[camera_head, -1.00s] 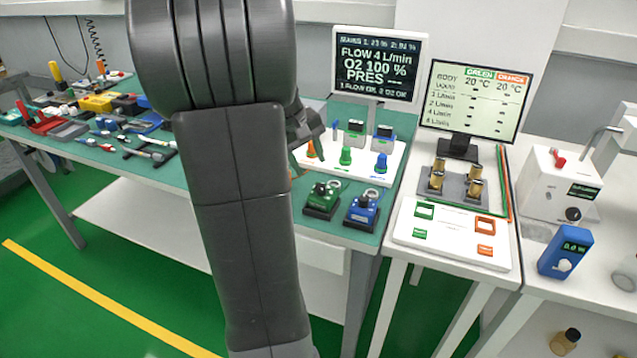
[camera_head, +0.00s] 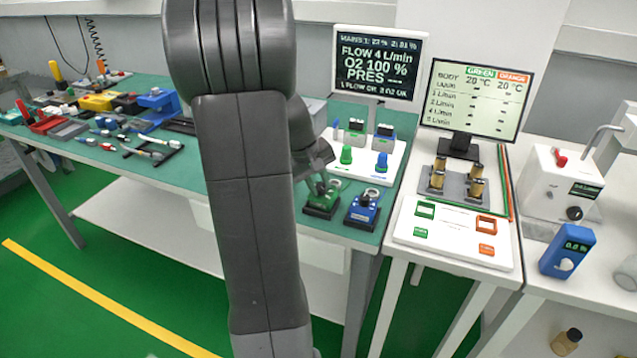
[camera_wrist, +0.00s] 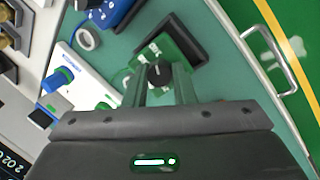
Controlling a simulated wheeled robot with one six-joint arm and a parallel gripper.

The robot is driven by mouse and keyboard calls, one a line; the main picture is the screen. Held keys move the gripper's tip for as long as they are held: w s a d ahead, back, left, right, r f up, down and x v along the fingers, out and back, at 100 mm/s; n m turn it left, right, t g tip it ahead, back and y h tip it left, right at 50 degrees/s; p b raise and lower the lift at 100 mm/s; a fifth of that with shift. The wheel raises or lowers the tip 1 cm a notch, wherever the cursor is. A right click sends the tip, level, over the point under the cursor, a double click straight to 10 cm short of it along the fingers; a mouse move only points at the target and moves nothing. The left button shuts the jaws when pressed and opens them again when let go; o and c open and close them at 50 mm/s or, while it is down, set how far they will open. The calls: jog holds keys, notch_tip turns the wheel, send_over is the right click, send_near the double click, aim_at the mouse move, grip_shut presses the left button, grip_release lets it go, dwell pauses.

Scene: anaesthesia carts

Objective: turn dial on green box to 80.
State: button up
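The green box (camera_head: 320,202) stands on the green bench top, partly covered by my gripper (camera_head: 319,180) in the head view. In the wrist view the green box (camera_wrist: 172,50) lies on a black base, and its dark dial (camera_wrist: 159,74) shows between my two fingertips (camera_wrist: 160,70). My gripper is open, with a finger on each side of the dial and a gap visible. I cannot tell the dial's reading or whether the fingertips are down at its height.
A similar blue box (camera_head: 361,210) stands close to the right of the green one; it also shows in the wrist view (camera_wrist: 108,12). A white board (camera_head: 385,165) with green and blue knobs stands behind. Tools crowd the bench's left. The bench's front edge is near.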

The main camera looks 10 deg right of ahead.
jog(key=c, duration=0.3)
jog(key=shift+c, duration=0.2)
jog(key=shift+n, duration=0.3)
jog(key=n+h, duration=0.1)
jog(key=n, duration=0.3)
jog(key=shift+t+p, duration=0.3)
jog(key=shift+p, duration=0.1)
jog(key=shift+a+n+t, duration=0.1)
jog(key=shift+n+t, duration=0.2)
jog(key=shift+n, duration=1.8)
jog(key=o, duration=1)
jog(key=shift+s, duration=0.1)
jog(key=shift+p, duration=0.3)
